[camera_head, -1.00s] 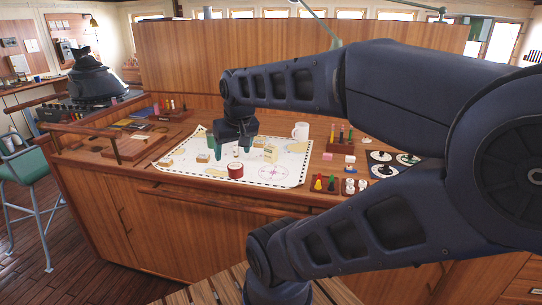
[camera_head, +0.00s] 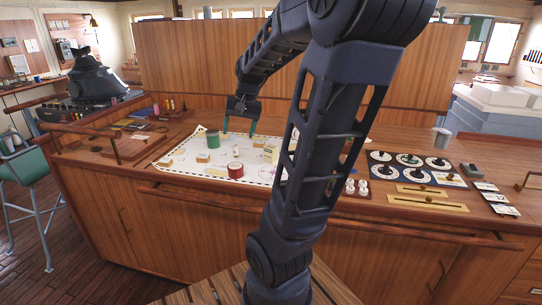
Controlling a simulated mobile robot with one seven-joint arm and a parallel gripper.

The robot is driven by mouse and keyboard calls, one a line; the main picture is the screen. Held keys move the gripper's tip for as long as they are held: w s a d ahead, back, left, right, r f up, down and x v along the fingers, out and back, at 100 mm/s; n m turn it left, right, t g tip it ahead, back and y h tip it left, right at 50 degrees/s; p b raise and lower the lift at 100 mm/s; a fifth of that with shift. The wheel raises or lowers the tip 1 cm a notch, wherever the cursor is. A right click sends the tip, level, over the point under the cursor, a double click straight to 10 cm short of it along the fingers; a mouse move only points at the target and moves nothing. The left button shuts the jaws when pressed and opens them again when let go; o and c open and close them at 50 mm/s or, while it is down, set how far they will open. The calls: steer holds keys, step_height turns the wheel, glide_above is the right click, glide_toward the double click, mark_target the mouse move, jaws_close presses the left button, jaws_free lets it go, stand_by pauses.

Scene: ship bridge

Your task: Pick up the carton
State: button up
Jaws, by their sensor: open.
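The carton (camera_head: 271,153) is a small cream box on the white chart (camera_head: 190,174) on the wooden counter. My arm link covers its right side. My gripper (camera_head: 239,130) hangs above and behind the chart, to the upper left of the carton. Its two green-tipped fingers point down and are spread apart. Nothing shows between them, and they are apart from the carton.
A green can (camera_head: 213,139), a red roll (camera_head: 235,171), a small white piece (camera_head: 236,152) and wooden blocks (camera_head: 203,158) stand near the carton. A wooden rail (camera_head: 200,195) runs along the counter front. Dials (camera_head: 408,160) lie to the right.

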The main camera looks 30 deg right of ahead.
steer(key=w+d+f+m+g, duration=0.2)
steer(key=w+d+f+m, duration=0.35)
steer(key=w+d, duration=0.55)
steer(key=m+h, duration=0.2)
steer(key=m, duration=0.1)
glide_toward(271, 153)
steer(key=shift+g, duration=0.4)
steer(key=w, duration=0.1)
steer(key=w+d, duration=0.1)
steer(key=w+f, duration=0.1)
steer(key=shift+w+d, duration=0.4)
steer(key=shift+s+f, duration=0.2)
steer(key=shift+f, duration=5.2)
steer(key=c, duration=1.1)
